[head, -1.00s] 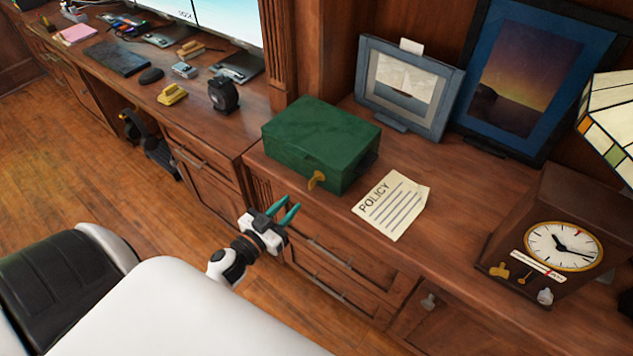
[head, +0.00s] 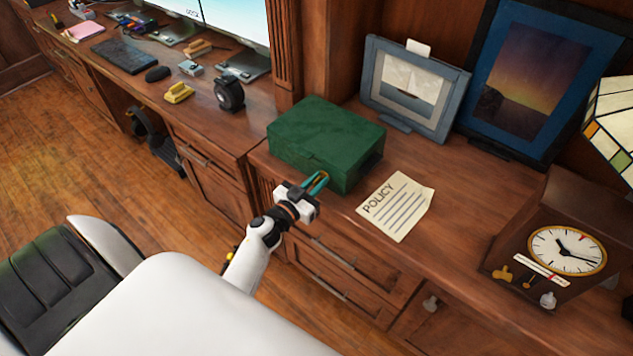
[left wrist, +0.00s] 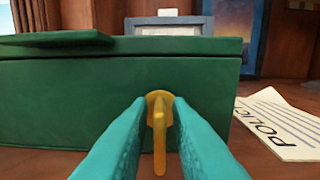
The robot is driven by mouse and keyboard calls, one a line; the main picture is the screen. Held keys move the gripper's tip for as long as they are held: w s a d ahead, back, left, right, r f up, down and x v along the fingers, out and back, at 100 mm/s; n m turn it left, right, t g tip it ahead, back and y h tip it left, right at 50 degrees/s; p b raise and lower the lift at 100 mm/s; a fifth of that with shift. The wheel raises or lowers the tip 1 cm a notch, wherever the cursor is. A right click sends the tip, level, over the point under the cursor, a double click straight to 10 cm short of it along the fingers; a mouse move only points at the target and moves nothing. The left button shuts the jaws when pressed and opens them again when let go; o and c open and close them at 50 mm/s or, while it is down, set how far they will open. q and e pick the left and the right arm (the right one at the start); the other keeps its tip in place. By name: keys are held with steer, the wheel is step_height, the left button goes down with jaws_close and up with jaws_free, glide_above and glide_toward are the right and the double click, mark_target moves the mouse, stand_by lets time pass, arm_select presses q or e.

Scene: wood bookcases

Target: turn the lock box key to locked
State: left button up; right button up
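The green lock box (head: 325,138) stands on the wooden counter, and its front also fills much of the left wrist view (left wrist: 70,100). Its yellow key (left wrist: 158,125) sits in the front face, with the bow hanging vertically. My left gripper (head: 318,180) is at the box's front, pointing at the key. In the left wrist view its two teal fingers (left wrist: 158,128) are open on either side of the key, with small gaps visible. In the head view the gripper mostly covers the key. My right gripper is in neither view.
A paper marked POLICY (head: 396,206) lies right of the box. A framed sailboat picture (head: 412,88) stands behind it. A wooden clock (head: 548,245) with small keys stands further right. Drawers (head: 340,262) with handles lie below the counter edge.

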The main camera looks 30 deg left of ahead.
arm_select(q)
jaws_close()
steer(key=shift+m, duration=0.3)
steer(key=m, duration=0.5)
steer(key=m+b, duration=0.1)
steer(key=m, duration=0.1)
steer(key=shift+d+f+m, duration=0.15)
steer(key=shift+m, duration=0.25)
steer(key=m+b, duration=0.2)
steer(key=m, duration=0.3)
steer(key=shift+m, duration=0.3)
steer(key=shift+f+m+b, duration=0.1)
steer(key=shift+m+b, duration=0.8)
steer(key=shift+m, duration=1)
